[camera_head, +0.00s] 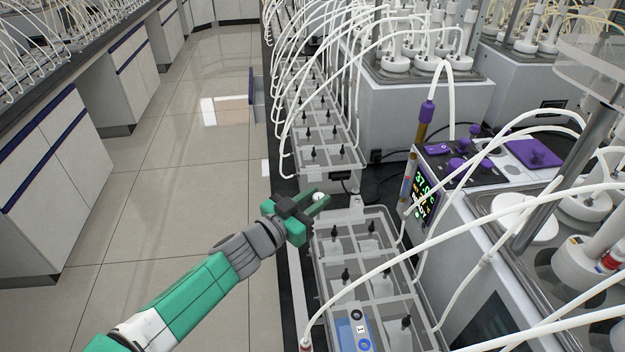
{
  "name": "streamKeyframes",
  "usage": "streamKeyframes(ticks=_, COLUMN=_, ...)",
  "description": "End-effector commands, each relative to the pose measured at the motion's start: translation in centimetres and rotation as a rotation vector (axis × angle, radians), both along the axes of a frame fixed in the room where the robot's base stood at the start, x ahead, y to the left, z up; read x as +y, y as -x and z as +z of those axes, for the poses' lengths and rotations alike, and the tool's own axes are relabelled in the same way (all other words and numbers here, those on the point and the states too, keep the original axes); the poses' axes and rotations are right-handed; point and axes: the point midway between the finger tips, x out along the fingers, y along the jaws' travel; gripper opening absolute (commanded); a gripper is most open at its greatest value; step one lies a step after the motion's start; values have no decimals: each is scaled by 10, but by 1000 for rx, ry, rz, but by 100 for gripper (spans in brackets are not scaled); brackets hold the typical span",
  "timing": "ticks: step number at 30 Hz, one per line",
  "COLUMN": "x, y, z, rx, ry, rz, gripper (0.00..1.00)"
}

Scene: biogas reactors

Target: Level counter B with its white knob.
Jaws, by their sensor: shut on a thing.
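My gripper (318,202) reaches in from the lower left, with green fingers around a small white knob (318,196). The fingers hide part of the knob. The knob is at the far left corner of the near clear-topped counter (330,262), which has several cells with black fittings. A second similar counter (335,165) stands just behind it. I see no letter that tells which one is B, and a bubble level cannot be made out.
A reactor unit with a lit display (427,195) and purple caps stands to the right. White tubes (470,250) arch over the near counter. A small blue device (352,333) lies at its front. The tiled floor (180,170) at left is clear.

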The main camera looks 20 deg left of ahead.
Motion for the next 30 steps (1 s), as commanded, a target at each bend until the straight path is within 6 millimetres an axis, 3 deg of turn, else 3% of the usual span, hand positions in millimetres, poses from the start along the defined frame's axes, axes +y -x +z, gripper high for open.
streamKeyframes(ticks=1, x=-2, y=2, z=9, rx=5, ry=12, rz=36, gripper=2)
streamKeyframes(ticks=9, x=-4, y=2, z=3, rx=1, ry=3, rz=169, gripper=2)
streamKeyframes(ticks=20, x=-2, y=2, z=1, rx=1, ry=-1, rz=185, gripper=2)
streamKeyframes(ticks=21, x=-2, y=2, z=1, rx=1, ry=-1, rz=185, gripper=27)
streamKeyframes(ticks=24, x=-2, y=2, z=1, rx=1, ry=-1, rz=185, gripper=46)
streamKeyframes(ticks=30, x=-2, y=2, z=1, rx=1, ry=-1, rz=185, gripper=46)
